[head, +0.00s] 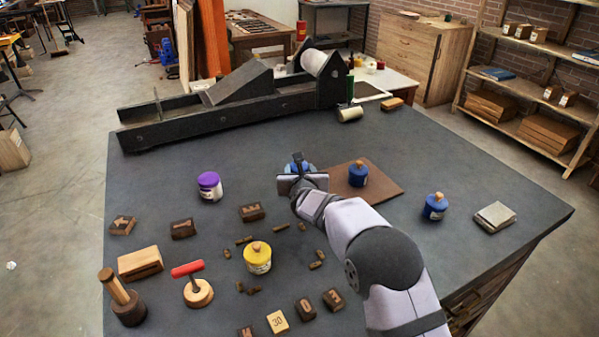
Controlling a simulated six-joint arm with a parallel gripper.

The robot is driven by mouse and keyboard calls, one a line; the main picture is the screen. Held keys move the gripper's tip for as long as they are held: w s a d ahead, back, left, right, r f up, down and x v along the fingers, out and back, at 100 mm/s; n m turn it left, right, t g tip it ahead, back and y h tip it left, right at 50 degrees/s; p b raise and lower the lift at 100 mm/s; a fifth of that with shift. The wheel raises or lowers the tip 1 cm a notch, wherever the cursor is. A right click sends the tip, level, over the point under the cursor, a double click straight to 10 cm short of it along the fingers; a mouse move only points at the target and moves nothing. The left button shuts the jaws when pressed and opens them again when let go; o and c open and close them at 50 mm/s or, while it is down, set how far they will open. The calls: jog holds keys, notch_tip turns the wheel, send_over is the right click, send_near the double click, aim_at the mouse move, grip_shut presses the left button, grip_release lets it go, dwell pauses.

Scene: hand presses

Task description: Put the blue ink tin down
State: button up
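My gripper (298,162) is over the middle of the dark table, left of the brown board. It appears shut on a blue ink tin (308,167), whose blue top shows around the dark fingers. The gripper body hides most of this tin, and I cannot tell whether its base touches the table. A second blue tin (358,174) with a wooden knob stands upright on the brown board (385,188). A third blue tin (435,206) with a knob stands on the bare table to the right.
A purple-lidded tin (210,186) and a yellow tin (257,258) stand left of my arm. Small type blocks (252,212) lie around them. A long dark press (220,105) fills the back. A pale block (494,217) lies at right. The table's right front is mostly clear.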

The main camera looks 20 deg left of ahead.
notch_tip(320, 180, up, 10)
jog(key=p, duration=0.3)
jog(key=shift+w+d+r+b, duration=1.1)
jog(key=shift+d+r+b, duration=0.35)
jog(key=shift+d+r, duration=1.25)
jog(key=m+t+h+b, duration=0.1)
jog(key=m+h+b, duration=0.3)
jog(key=h+b, duration=0.1)
send_over(365, 201)
jog(key=shift+f, duration=7.05)
jog(key=shift+f, duration=0.2)
jog(key=o, duration=1.4)
jog(key=shift+c, duration=0.2)
jog(key=shift+r, duration=0.1)
